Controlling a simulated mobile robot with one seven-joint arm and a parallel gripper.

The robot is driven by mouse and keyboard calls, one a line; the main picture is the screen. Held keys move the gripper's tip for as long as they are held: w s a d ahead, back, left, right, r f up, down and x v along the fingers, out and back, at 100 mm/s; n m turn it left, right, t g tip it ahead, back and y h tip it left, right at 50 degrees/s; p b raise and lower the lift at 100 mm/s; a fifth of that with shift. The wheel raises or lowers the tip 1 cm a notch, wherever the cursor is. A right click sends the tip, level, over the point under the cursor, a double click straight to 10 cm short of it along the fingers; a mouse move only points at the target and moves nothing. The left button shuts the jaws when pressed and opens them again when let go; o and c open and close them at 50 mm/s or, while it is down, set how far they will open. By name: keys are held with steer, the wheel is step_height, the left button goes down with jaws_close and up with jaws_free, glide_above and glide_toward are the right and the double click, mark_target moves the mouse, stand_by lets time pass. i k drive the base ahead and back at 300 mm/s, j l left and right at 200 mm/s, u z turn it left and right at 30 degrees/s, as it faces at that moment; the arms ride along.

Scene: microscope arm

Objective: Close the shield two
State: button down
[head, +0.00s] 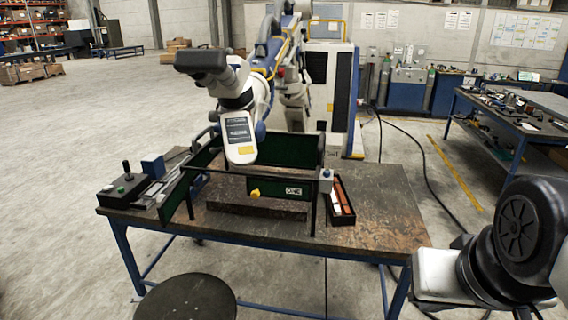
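A green shield marked "ONE" (293,190) stands upright at the front of the microscope's frame, with a yellow knob (255,193) on it. A second green panel (174,197) stands at the frame's left, angled out toward the front left. It may be shield two, but I can read no label on it. More green panel (290,150) shows behind the microscope head (240,138). My arm is at the lower right, well apart from the shields. I cannot make out my gripper's fingers.
The frame stands on a worn workbench (385,215). A control box with a joystick (125,188) is at its left, and a black tray (341,205) at its right. A round stool (187,299) is in front. Another cluttered table (520,125) is at the right.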

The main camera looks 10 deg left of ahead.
mark_target(168, 204)
steer(key=k+j, duration=0.1)
steer(key=j, duration=0.35)
steer(key=k+j, duration=0.1)
steer(key=j, duration=0.4)
steer(key=k+j, duration=0.1)
steer(key=j, duration=0.35)
steer(key=k+j, duration=0.15)
steer(key=j, duration=0.35)
steer(key=k+j, duration=0.1)
steer(key=j, duration=0.35)
steer(key=k+j, duration=0.1)
steer(key=j, duration=0.35)
steer(key=k+j, duration=0.1)
steer(key=j, duration=0.4)
steer(key=i+j+z, duration=0.1)
steer(key=j, duration=0.65)
steer(key=i+j+z, duration=0.15)
steer(key=j, duration=0.2)
steer(key=i+j+z, duration=0.15)
steer(key=j, duration=0.25)
steer(key=i, duration=0.1)
